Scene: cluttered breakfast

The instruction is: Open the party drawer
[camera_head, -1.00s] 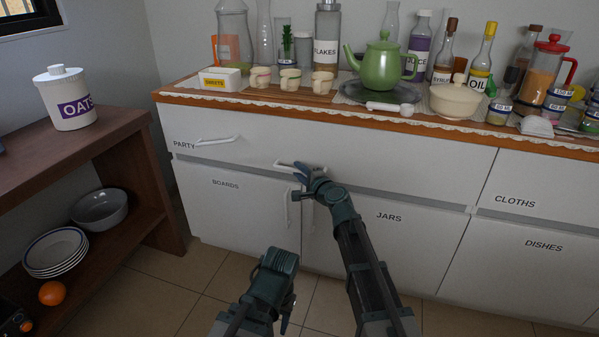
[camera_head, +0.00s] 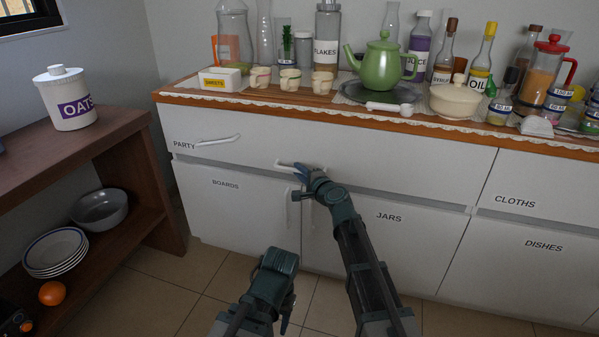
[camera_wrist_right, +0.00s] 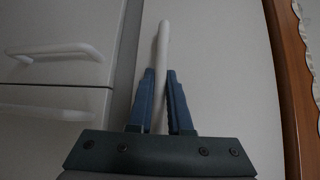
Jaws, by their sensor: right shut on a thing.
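The wide white drawer front (camera_head: 400,168) under the counter bears the label PARTY at its left end. A white bar handle (camera_head: 218,140) is beside that label, with nothing on it. A second white bar handle (camera_head: 284,164) is lower and further right on the front. My right gripper (camera_head: 308,172) is at this second handle. In the right wrist view its two blue fingers (camera_wrist_right: 160,98) are shut around the white bar (camera_wrist_right: 163,42), which sticks out past their tips. I see no clear gap at the drawer. My left arm shows at the bottom, but its fingers do not.
Cupboard doors marked BOARDS (camera_head: 225,205) and JARS (camera_head: 385,240) are below. A wooden shelf (camera_head: 140,130) stands at left. Tiled floor is free in front.

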